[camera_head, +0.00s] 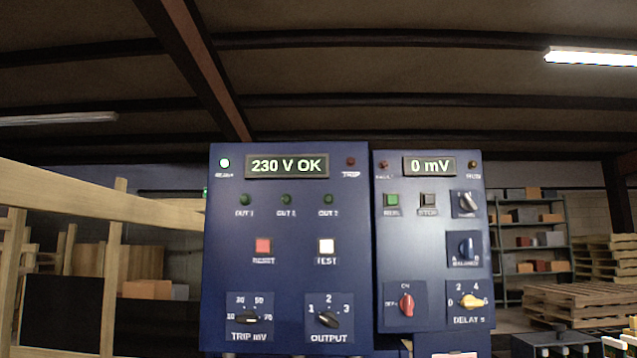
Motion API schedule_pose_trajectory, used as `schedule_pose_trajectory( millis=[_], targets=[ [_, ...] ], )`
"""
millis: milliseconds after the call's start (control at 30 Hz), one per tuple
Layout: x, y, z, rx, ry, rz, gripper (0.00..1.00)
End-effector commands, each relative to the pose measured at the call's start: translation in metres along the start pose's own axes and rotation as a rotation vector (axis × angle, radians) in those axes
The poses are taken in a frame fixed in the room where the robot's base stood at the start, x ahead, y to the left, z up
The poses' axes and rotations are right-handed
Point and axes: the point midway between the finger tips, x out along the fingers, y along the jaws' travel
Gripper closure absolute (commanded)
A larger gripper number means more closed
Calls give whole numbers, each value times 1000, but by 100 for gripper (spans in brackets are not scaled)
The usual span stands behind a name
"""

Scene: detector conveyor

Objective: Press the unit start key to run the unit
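Two blue control boxes stand side by side in the head view. The right box (400,270) has a lit display (429,166) reading "0 mV". No label clearly reading "start" shows. The left box (225,275) has a display (287,166) reading "230 V OK", a red RESET key (263,246) and a white TEST key (326,246). My gripper is not in view.
The left box has TRIP mV (249,317) and OUTPUT (329,319) knobs. A wooden frame (90,195) stands left; pallets (577,305) lie right.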

Motion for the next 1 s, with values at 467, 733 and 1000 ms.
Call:
schedule_pose_trajectory(
  millis=[467, 733, 1000],
  targets=[
    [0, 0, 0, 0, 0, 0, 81],
    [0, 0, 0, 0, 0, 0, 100],
    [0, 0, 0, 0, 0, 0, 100]
  ],
)
